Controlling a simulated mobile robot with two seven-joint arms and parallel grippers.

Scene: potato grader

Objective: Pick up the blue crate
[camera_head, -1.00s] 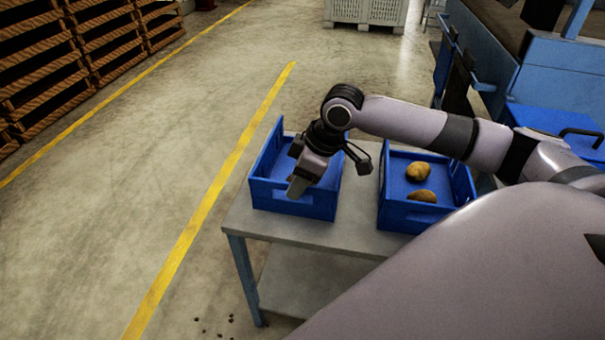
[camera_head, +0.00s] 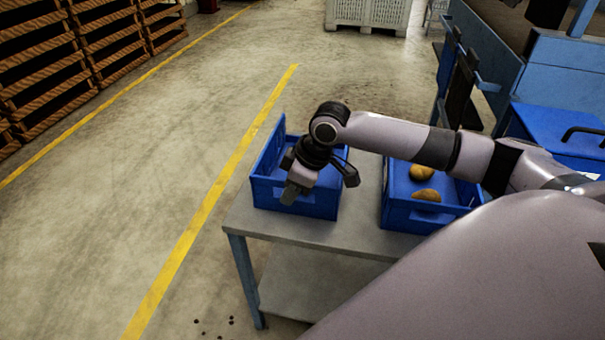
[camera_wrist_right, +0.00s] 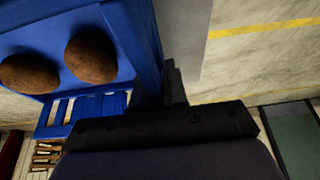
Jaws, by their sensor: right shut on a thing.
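A blue crate (camera_head: 318,204) stands on the left part of a grey table. My right gripper (camera_head: 289,194) reaches down over it and is shut on its near wall, left of the middle. My arm hides much of the crate's inside. In the right wrist view, the dark fingers (camera_wrist_right: 175,84) are against the wall of a blue crate (camera_wrist_right: 135,30) with two brown potatoes (camera_wrist_right: 90,55) in it. My left gripper is not in view.
A second blue crate (camera_head: 415,217) with two potatoes (camera_head: 426,195) stands to the right on the table (camera_head: 345,238). Blue machinery (camera_head: 560,70) is at the right. Pallets (camera_head: 75,60) are stacked at the far left.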

